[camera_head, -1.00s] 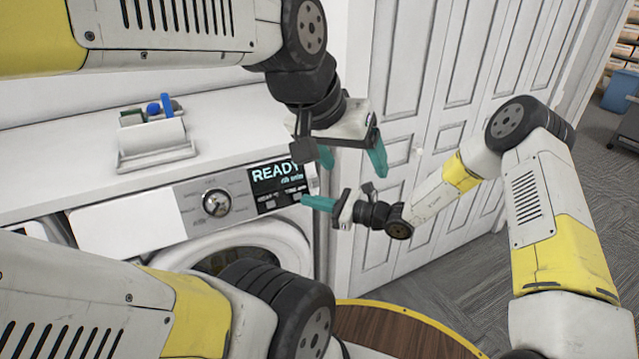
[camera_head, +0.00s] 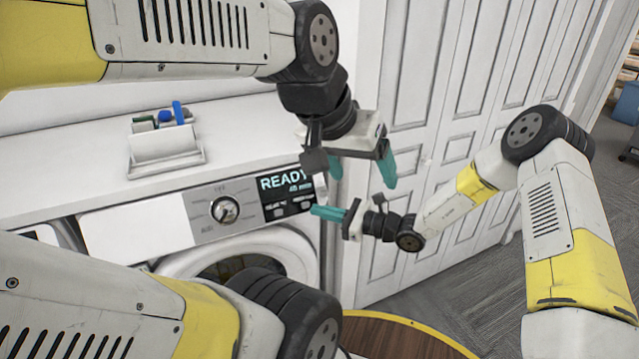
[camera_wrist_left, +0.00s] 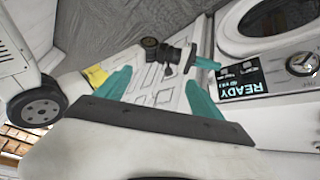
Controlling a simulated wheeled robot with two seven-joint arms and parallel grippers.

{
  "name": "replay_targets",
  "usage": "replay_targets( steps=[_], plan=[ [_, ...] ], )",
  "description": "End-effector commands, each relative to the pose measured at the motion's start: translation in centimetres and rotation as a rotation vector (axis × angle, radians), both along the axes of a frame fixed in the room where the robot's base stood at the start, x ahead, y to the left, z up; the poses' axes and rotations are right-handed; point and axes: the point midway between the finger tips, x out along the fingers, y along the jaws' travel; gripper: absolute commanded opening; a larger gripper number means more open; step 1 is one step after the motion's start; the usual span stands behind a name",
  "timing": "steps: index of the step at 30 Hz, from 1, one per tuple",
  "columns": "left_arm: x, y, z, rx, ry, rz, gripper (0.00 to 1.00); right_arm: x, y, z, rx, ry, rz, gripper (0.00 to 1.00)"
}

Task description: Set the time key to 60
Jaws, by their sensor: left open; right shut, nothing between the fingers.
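The washing machine (camera_head: 131,232) has a dark display panel (camera_head: 268,197) with "READY" and a smaller line that looks like "45 min". Small keys sit below the text; their labels are too small to read surely, so I cannot tell which is the time key. My right gripper (camera_head: 314,211) is shut and empty, its teal tips beside the lower right of the panel; I cannot tell whether they touch a key. My left gripper (camera_head: 355,188) is open and empty, above and to the right of it. In the left wrist view the panel (camera_wrist_left: 240,78) appears upside down.
A round dial (camera_head: 224,209) is left of the panel, above the round door (camera_head: 235,265). A white holder (camera_head: 165,148) with blue and green items stands on the counter (camera_head: 70,165). White folding doors (camera_head: 440,80) stand close to the right. A wooden round top (camera_head: 385,338) is below.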

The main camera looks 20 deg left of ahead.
Motion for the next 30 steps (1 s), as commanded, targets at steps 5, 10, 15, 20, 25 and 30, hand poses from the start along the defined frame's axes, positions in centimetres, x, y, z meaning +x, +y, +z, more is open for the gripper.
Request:
replay_targets(
  steps=[5,10,15,20,25,30],
  plan=[
    [0.0,0.0,0.0,0.0,0.0,0.0,0.77,0.0,0.0,0.0,0.0,0.0,0.0,0.0],
    [0.0,0.0,0.0,0.0,0.0,0.0,0.44,0.0,0.0,0.0,0.0,0.0,0.0,0.0],
    [0.0,0.0,0.0,0.0,0.0,0.0,0.1,0.0,0.0,0.0,0.0,0.0,0.0,0.0],
    [0.0,0.0,0.0,0.0,0.0,0.0,0.0,0.0,0.0,0.0,0.0,0.0,0.0,0.0],
    [0.0,0.0,0.0,0.0,0.0,0.0,0.0,0.0,0.0,0.0,0.0,0.0,0.0,0.0],
    [0.0,0.0,0.0,0.0,0.0,0.0,0.0,0.0,0.0,0.0,0.0,0.0,0.0,0.0]
  ],
)
